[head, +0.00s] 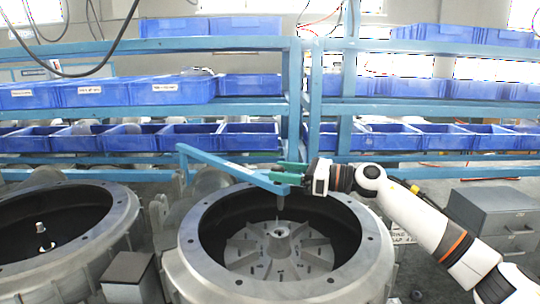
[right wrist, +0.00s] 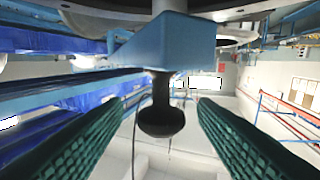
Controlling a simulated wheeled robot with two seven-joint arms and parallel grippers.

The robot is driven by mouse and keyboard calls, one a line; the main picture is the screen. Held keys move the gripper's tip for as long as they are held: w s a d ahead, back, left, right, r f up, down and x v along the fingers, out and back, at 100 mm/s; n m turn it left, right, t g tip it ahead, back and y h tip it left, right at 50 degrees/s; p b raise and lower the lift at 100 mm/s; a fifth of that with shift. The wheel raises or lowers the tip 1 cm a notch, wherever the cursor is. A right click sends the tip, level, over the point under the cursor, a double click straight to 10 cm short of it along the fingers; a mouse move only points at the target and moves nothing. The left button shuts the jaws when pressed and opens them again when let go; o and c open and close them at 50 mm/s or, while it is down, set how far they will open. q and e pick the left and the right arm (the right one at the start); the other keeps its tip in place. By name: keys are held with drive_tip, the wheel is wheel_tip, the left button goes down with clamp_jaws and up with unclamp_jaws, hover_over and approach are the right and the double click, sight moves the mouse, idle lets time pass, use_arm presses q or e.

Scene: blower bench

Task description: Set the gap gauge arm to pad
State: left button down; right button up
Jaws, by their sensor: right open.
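The gap gauge arm (head: 225,165) is a light blue bar. It reaches over the open round blower housing (head: 190,245), with a thin pin below its right end, above the finned impeller (head: 250,250). My right gripper (head: 288,173) is at the bar's right end, its green fingers open. In the right wrist view the blue bar (right wrist: 165,45) fills the upper middle. A black knob (right wrist: 161,118) on it sits between the two spread fingers, with visible space on both sides. I cannot make out a pad. My left gripper is not in view.
A second round housing (head: 115,225) stands at the left, with a grey box (head: 130,275) between the two. Blue racks (head: 250,45) with blue bins (head: 190,137) run behind. A grey drawer cabinet (head: 505,215) stands at the right, behind my right arm.

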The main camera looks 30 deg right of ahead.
sight(270, 182)
drive_tip(key=shift+p+x, duration=0.7)
drive_tip(key=shift+x, duration=1.15)
clamp_jaws()
